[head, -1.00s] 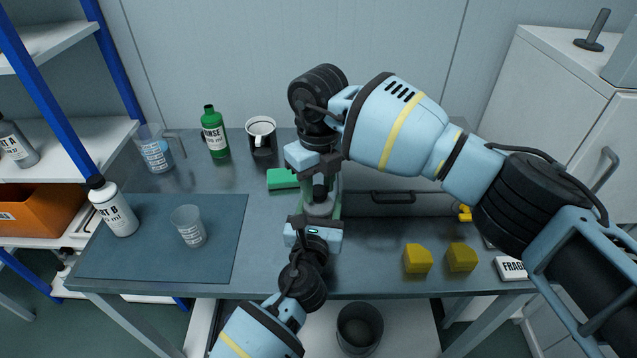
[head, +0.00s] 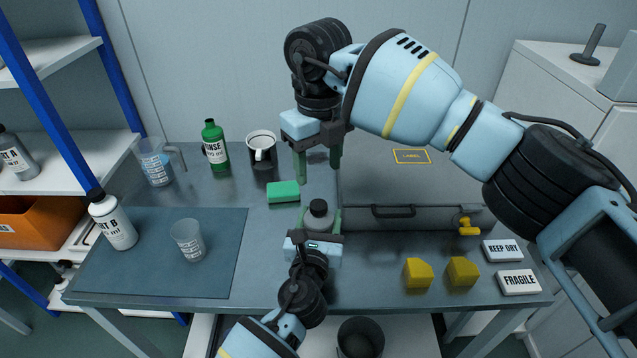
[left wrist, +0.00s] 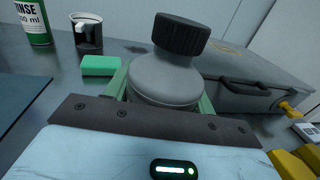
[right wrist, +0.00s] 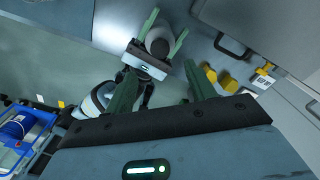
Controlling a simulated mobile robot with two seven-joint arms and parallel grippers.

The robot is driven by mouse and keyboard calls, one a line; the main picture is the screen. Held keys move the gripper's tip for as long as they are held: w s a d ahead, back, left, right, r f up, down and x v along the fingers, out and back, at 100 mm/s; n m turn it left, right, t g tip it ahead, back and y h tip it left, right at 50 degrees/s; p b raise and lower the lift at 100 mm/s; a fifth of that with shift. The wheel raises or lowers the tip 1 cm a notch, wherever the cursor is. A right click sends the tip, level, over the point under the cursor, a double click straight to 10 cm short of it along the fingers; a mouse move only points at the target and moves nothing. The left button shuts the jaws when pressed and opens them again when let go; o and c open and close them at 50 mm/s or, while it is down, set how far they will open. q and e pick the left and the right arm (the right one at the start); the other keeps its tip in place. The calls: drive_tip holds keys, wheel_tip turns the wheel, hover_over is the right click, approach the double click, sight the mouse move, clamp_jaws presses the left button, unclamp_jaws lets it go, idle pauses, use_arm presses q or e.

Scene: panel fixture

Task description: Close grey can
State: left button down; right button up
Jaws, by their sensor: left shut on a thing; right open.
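The grey can (head: 318,224) stands on the bench with a black cap (left wrist: 181,35) on top. In the left wrist view its grey body (left wrist: 165,80) sits between green fingers, and the cap appears seated on its neck; how tight it is cannot be told. My left gripper (head: 320,228) is shut on the can's body from the near side. My right gripper (head: 317,165) is open and empty above and slightly behind the can, fingers pointing down and clear of the cap. The can also shows in the right wrist view (right wrist: 158,42).
A green sponge (head: 283,192) lies behind left of the can. A grey case (head: 430,217) stands close on its right. Yellow blocks (head: 418,273) lie at front right. A mug (head: 261,150), green bottle (head: 215,147) and beaker (head: 188,240) are at left.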

wheel_tip(320, 180, up, 3)
drive_tip(key=shift+r, duration=0.15)
use_arm(q)
drive_tip(key=shift+c, duration=2.2)
unclamp_jaws()
drive_tip(key=s+a, duration=0.1)
drive_tip(key=s, duration=0.6)
drive_tip(key=shift+s+p, duration=0.35)
drive_tip(key=shift+p, duration=0.05)
use_arm(e)
wheel_tip(320, 180, up, 2)
drive_tip(key=shift+s+r, duration=0.1)
